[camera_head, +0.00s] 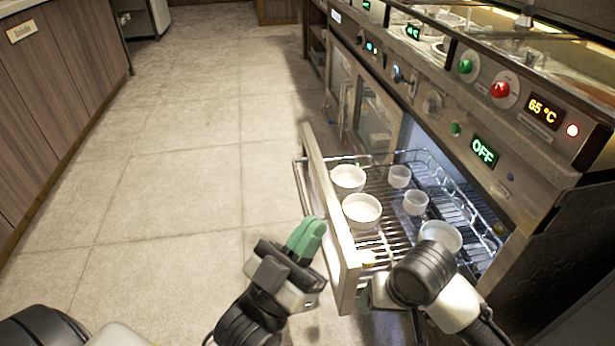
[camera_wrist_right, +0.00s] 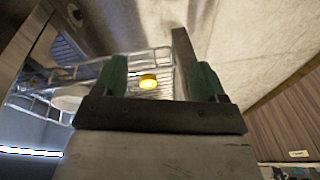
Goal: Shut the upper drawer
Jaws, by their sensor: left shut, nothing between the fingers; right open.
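The upper drawer stands pulled out from the steel counter, its pale front panel (camera_head: 330,215) facing left and its wire basket (camera_head: 385,190) exposed. White bowls (camera_head: 362,209) and smaller cups (camera_head: 415,202) stand in the basket. My left gripper (camera_head: 306,236), with green fingertips, is shut and empty just left of the panel, on its outer side. My right gripper shows open in the right wrist view (camera_wrist_right: 160,80), with the basket (camera_wrist_right: 150,57) and panel edge (camera_wrist_right: 183,50) visible between its fingers. Contact is unclear.
The counter (camera_head: 500,130) has knobs, a green OFF display (camera_head: 483,151) and a 65 °C display (camera_head: 543,112). A small yellow item (camera_wrist_right: 148,81) sits by the basket. Wooden cabinets (camera_head: 60,80) line the left. The tiled floor (camera_head: 190,150) between is clear.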

